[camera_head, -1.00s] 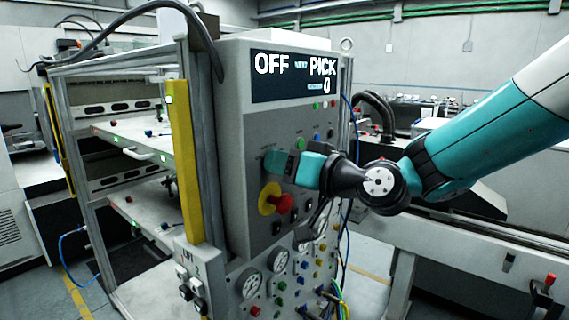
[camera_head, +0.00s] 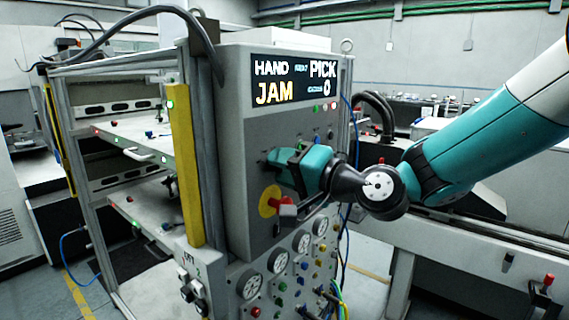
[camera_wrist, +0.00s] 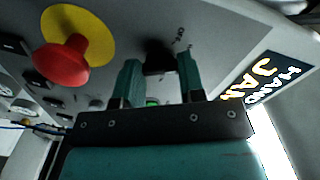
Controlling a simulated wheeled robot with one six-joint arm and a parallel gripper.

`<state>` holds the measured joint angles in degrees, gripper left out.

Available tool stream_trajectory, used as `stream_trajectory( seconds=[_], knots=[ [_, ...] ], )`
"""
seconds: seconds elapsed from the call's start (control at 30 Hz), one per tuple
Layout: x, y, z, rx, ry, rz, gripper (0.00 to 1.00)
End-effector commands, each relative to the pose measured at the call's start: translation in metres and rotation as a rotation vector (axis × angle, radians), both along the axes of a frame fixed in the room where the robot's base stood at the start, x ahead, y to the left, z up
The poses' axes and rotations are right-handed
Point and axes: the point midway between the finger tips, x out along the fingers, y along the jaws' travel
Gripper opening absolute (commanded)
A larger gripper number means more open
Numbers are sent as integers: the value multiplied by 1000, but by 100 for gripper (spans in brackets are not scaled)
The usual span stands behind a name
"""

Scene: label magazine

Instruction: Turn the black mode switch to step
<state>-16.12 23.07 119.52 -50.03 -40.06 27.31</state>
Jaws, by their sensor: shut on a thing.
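The black mode switch (camera_wrist: 160,56) shows in the wrist view, on the grey panel between my two teal fingers. My gripper (camera_wrist: 160,72) is shut on it, one finger on each side. In the head view my gripper (camera_head: 270,160) reaches the panel front from the right and hides the switch. The display (camera_head: 293,80) above reads HAND, with JAM in yellow below it and PICK and 0 at the right.
A red mushroom button on a yellow plate (camera_head: 267,203) sits just below my gripper; it is large in the wrist view (camera_wrist: 62,64). Gauges (camera_head: 250,286) and several small buttons fill the lower panel. A yellow upright (camera_head: 184,165) stands left of the panel.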

Motion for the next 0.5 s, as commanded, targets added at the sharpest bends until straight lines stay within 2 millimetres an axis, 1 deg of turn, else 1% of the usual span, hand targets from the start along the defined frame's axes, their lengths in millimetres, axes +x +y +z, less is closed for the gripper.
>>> stream_trajectory(
  seconds=[0.5],
  knots=[
    [0,0,2,297,386,0,13]
  ],
)
